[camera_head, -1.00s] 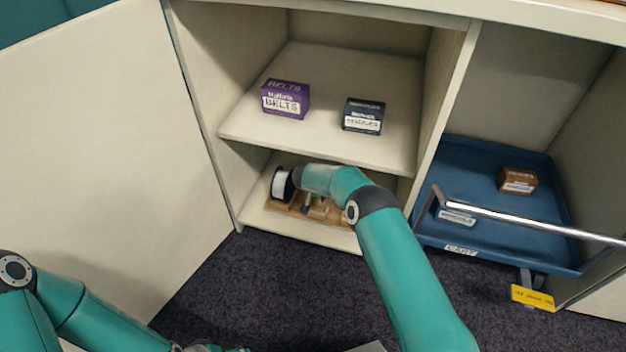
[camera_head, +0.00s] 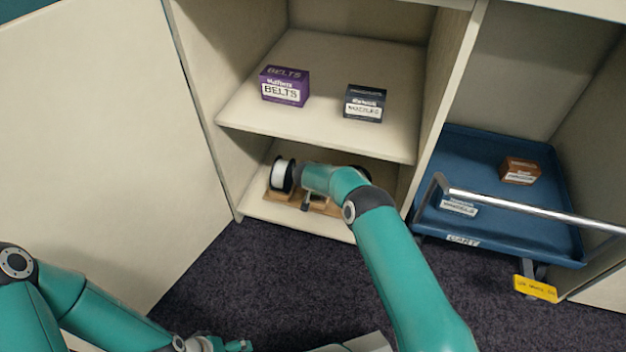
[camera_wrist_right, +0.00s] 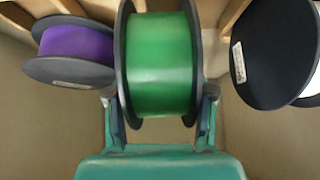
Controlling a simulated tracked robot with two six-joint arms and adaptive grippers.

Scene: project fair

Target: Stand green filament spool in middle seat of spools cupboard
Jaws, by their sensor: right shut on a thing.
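The green filament spool (camera_wrist_right: 160,65), with black flanges, stands between the fingers of my right gripper (camera_wrist_right: 160,112) in the right wrist view. That gripper is shut on it. A purple spool (camera_wrist_right: 75,45) and a white spool (camera_wrist_right: 265,55) stand on either side of it. In the head view the white spool (camera_head: 282,175) sits on the wooden rack (camera_head: 280,197) on the cupboard's lower shelf (camera_head: 300,222). My right arm hides the green spool and most of the rack's middle there. I cannot tell whether the green spool rests in its seat. My left gripper (camera_head: 225,345) is at the bottom edge, partly cut off.
The upper shelf (camera_head: 330,130) holds a purple belts box (camera_head: 285,87) and a dark box (camera_head: 365,103). At right, a blue cart (camera_head: 495,245) with a metal handle (camera_head: 540,212) carries small boxes. The cupboard door (camera_head: 100,140) stands open at left.

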